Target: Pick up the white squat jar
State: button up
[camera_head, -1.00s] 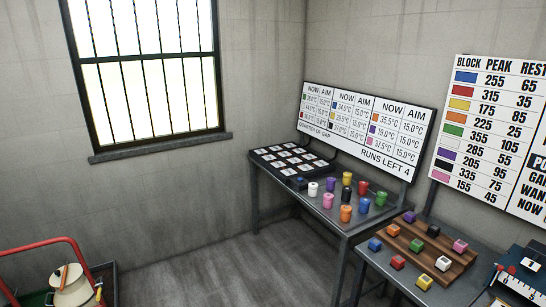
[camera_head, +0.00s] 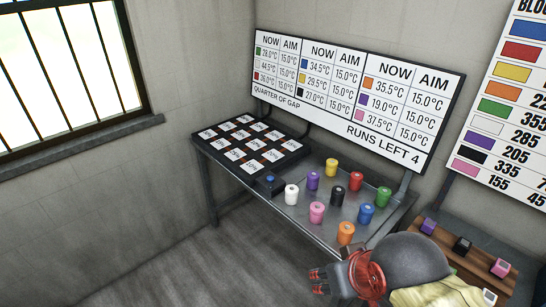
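The white squat jar (camera_head: 291,194) stands upright on the grey metal table, at the left front of a group of coloured jars. A pink jar (camera_head: 317,212) is to its right and a purple jar (camera_head: 313,180) is behind it. My gripper (camera_head: 318,280) shows small at the bottom of the view, in front of the table's front edge and apart from the jars. Its fingers point left. They are too small to tell whether they are open, and I see nothing held in them.
A black tray of labelled cells (camera_head: 205,150) covers the table's left end. A small dark box with a blue button (camera_head: 269,184) sits close left of the white jar. Orange (camera_head: 346,233), black (camera_head: 337,196) and other jars stand rightward. A wooden stand (camera_head: 430,233) holds blocks at right.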

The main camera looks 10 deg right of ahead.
aim_at(291, 190)
jog(key=j+z, duration=0.5)
jog(key=j, duration=1.1)
jog(key=k, duration=0.1)
